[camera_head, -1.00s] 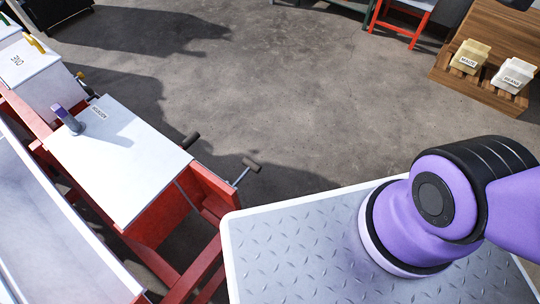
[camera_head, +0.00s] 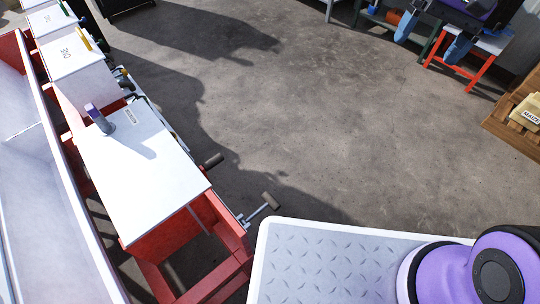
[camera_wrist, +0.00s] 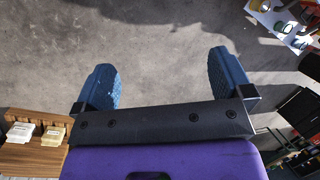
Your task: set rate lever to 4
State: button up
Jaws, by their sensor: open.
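The red planter (camera_head: 228,222) runs down the left of the head view, with white hopper boxes along it. A purple-topped grey handle (camera_head: 97,117) stands on the nearest white lid (camera_head: 150,180). Small levers and fittings (camera_head: 124,80) show at the boxes' right side, too small to read. I cannot tell which part is the rate lever, and no scale number 4 is legible. My gripper (camera_head: 432,38) is at the top right of the head view, far from the planter. In the wrist view my gripper (camera_wrist: 161,60) has two blue fingers wide apart with nothing between them.
Two dark-gripped crank handles (camera_head: 213,160) (camera_head: 268,201) stick out from the planter's right side. A red-legged stand (camera_head: 481,69) is behind my gripper. A wooden crate (camera_head: 510,118) with a seed box is at the right edge. The concrete floor between is clear.

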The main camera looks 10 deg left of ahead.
jog(key=w+a+f+m+g+y, duration=0.1)
jog(key=w+a+f+g, duration=0.15)
jog(key=f, duration=0.35)
jog(key=w+a+f+g+y, duration=0.1)
jog(key=w+a+f+g, duration=0.2)
jog(key=f, duration=0.4)
jog(key=m+g+y, duration=0.6)
jog(key=y, duration=0.1)
send_near(273, 198)
jog(key=x, duration=1.2)
jog(key=shift+s+a, duration=0.2)
jog(key=shift+a, duration=0.05)
